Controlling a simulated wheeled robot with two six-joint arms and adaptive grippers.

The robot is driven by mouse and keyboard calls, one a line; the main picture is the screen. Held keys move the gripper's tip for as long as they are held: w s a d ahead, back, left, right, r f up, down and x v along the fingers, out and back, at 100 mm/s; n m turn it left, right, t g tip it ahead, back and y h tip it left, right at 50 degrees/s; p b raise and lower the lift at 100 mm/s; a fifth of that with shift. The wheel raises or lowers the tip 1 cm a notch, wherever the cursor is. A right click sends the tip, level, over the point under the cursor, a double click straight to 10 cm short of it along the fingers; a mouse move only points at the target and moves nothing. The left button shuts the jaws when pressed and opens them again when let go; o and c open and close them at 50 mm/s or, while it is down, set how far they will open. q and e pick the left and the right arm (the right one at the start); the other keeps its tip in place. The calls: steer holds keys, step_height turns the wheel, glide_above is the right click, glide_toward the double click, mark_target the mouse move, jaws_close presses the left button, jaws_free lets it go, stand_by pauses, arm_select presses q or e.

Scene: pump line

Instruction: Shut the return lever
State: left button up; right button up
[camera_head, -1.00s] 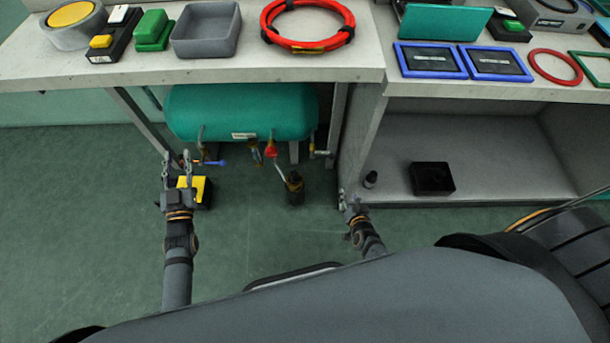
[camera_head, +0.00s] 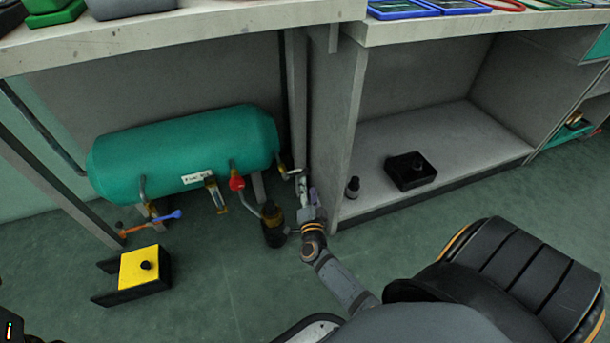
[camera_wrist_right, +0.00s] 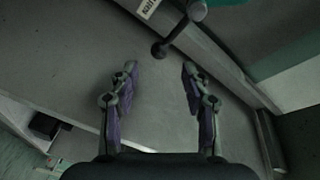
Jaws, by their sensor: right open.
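In the right wrist view, a dark lever (camera_wrist_right: 178,33) with a round knob hangs from a grey valve end. A white label (camera_wrist_right: 148,8) beside it is partly cut off and seems to end in "URN". My right gripper (camera_wrist_right: 160,72) is open and empty, its fingers apart, with the knob just beyond and between the fingertips in the picture. Contact cannot be told. In the head view my right gripper (camera_head: 308,189) is by the small valve (camera_head: 285,172) at the right end of the green tank (camera_head: 190,155), and largely hides its lever.
A blue-and-orange lever (camera_head: 160,218), a brass valve (camera_head: 214,194) and a red fitting (camera_head: 237,184) sit along the tank's front. A dark cylinder (camera_head: 273,225) and a yellow-black block (camera_head: 143,267) stand on the floor. A cabinet side panel (camera_head: 345,125) rises right of my gripper.

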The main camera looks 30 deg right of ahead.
mark_target(307, 173)
steer(key=b+x, duration=0.1)
steer(key=x, duration=0.2)
steer(key=b+x, duration=0.1)
steer(key=x, duration=0.3)
steer(key=shift+f, duration=0.2)
steer(key=shift+w+d+r+b, duration=0.15)
steer(key=shift+w+d+b, duration=0.25)
steer(key=shift+w, duration=0.2)
steer(key=shift+a, duration=0.1)
jaws_close()
